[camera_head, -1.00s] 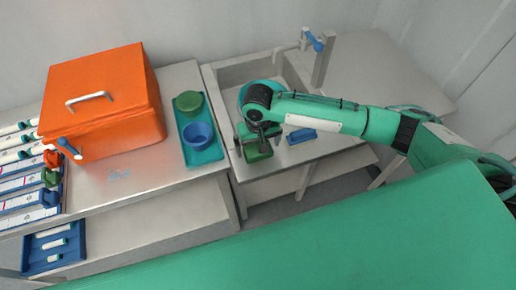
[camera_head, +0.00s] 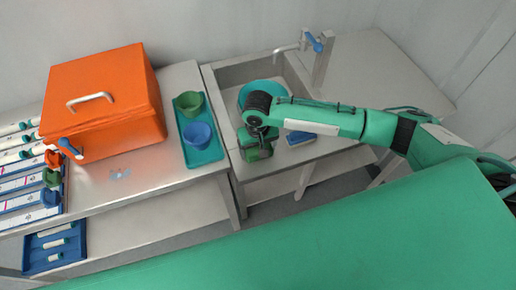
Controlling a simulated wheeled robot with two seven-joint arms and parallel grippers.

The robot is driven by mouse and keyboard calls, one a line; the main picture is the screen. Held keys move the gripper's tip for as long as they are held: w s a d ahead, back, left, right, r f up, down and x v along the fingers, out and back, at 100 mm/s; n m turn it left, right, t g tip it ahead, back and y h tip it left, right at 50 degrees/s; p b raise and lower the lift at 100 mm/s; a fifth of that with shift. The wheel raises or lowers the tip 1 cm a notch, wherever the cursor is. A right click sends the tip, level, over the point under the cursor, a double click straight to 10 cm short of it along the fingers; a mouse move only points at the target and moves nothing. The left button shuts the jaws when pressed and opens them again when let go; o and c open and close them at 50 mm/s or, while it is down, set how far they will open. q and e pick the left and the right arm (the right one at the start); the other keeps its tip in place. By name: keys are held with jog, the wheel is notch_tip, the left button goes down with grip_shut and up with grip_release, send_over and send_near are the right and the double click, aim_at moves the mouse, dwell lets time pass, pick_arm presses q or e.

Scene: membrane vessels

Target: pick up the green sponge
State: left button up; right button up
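The green sponge (camera_head: 262,153) lies near the front edge of the sink counter, partly hidden under my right gripper. My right gripper (camera_head: 257,143) points down right over the sponge, at the end of the arm coming in from the right. Its fingers are small and dark against the sponge, and I cannot tell whether they are apart or closed on it. My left gripper is not in view.
A blue sponge (camera_head: 300,137) lies just right of my gripper. A teal bowl (camera_head: 246,92) is in the sink behind it. Left are a teal tray (camera_head: 208,156) with a green cup (camera_head: 190,103) and a blue cup (camera_head: 198,136), and an orange box (camera_head: 105,105).

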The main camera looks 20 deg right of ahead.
notch_tip(320, 180, up, 20)
jog(key=b, duration=0.2)
jog(key=shift+b, duration=0.35)
jog(key=shift+f, duration=0.1)
